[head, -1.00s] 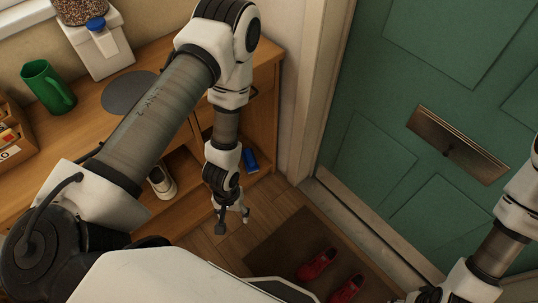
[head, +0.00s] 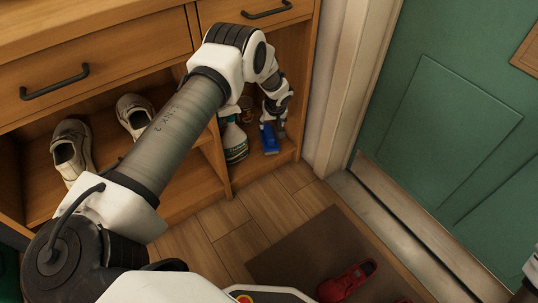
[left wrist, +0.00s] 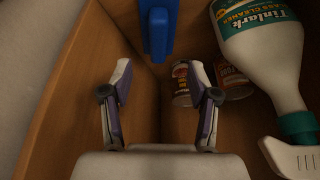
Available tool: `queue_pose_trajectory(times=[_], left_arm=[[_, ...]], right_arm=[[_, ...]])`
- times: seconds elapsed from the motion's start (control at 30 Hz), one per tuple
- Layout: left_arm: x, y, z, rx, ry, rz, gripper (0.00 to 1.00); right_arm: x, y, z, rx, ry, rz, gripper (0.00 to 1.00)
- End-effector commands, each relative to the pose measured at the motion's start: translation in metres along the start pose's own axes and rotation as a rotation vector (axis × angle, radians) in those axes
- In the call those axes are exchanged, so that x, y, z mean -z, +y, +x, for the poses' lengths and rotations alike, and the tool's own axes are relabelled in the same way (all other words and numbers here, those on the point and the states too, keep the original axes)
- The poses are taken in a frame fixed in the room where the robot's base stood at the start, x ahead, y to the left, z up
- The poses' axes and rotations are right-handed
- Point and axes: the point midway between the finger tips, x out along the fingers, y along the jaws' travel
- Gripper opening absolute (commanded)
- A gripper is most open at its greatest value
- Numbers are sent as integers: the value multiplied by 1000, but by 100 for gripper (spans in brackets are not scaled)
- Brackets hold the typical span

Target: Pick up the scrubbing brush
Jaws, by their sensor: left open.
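The scrubbing brush (head: 268,139) appears as a blue object on the floor of the right-hand cubby of the wooden cabinet. In the left wrist view the blue brush (left wrist: 158,28) is at the top centre, ahead of the fingertips. My left gripper (head: 281,130) reaches into the cubby, close beside the brush. In the left wrist view my left gripper (left wrist: 160,75) is open, with nothing between its fingers. The brush lies beyond the fingers and its upper end is cut off by the frame. My right gripper is not in view.
A spray bottle (head: 234,142) stands left of the brush; it also shows in the left wrist view (left wrist: 262,45). Two small tins (left wrist: 181,86) sit near it. The cubby's side walls are close. Pale shoes (head: 72,150) fill the left cubby. A red shoe (head: 346,281) lies on the doormat (head: 300,250).

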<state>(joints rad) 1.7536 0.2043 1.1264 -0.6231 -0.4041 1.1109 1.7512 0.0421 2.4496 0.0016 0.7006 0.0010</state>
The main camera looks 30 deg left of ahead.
Motion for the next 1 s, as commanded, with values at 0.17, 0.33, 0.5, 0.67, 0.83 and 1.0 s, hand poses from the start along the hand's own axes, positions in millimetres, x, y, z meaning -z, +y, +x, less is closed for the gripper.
queue_pose_trajectory(times=[0.17, 0.33, 0.5, 0.67, 0.83, 1.0], left_arm=[[8, 2, 48, -7, 44, -22, 60], [12, 2, 64, -8, 49, -24, 60], [13, 2, 85, -8, 49, -23, 60], [15, 2, 114, -9, 49, -23, 60], [18, 3, 124, -9, 48, -22, 60], [19, 2, 122, -9, 47, -22, 60]], right_arm=[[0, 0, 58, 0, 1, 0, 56], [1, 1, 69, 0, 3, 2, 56], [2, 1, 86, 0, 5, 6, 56], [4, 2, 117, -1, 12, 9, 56], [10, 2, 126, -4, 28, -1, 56], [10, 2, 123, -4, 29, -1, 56]])
